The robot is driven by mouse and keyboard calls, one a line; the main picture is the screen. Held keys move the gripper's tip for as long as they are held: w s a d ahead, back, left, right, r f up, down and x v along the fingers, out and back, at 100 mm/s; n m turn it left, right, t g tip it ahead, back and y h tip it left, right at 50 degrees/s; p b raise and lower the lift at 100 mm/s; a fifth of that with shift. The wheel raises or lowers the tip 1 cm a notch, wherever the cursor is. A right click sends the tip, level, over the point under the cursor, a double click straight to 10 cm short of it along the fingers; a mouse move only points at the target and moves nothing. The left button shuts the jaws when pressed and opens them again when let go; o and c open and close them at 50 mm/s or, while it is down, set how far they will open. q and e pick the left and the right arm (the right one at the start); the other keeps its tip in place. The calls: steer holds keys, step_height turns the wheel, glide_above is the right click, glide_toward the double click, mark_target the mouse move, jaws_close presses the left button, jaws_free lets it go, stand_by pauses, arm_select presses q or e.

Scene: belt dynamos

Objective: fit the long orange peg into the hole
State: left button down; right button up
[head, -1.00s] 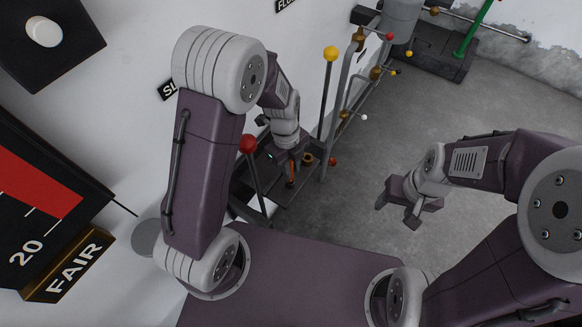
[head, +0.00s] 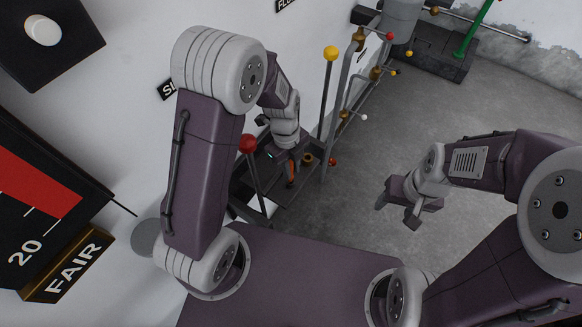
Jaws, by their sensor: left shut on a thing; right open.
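My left gripper (head: 288,160) points down over a dark metal base beside the wall, shut on the long orange peg (head: 291,173). Only a short orange length of the peg shows below the jaws; the gripper hides the rest. I cannot make out the hole, or whether the peg's lower end touches anything. A small brass-coloured round fitting (head: 307,159) stands just right of the peg. My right gripper (head: 394,208) is open and empty over the grey floor, well to the right of the peg.
A red-knobbed lever (head: 248,144) stands left of my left gripper, and a yellow-knobbed lever (head: 330,54) stands to its right. Pipes with small coloured knobs run along the wall behind. The grey floor (head: 400,120) is clear at the centre right.

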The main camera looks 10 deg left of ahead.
arm_select(q)
steer(key=shift+f+b, duration=1.1)
steer(key=shift+f, duration=0.1)
steer(key=c, duration=1.2)
jaws_free()
steer(key=r, duration=0.3)
steer(key=r+p, duration=0.1)
steer(key=r, duration=0.5)
steer(key=shift+w+a, duration=0.35)
steer(key=shift+a, duration=0.05)
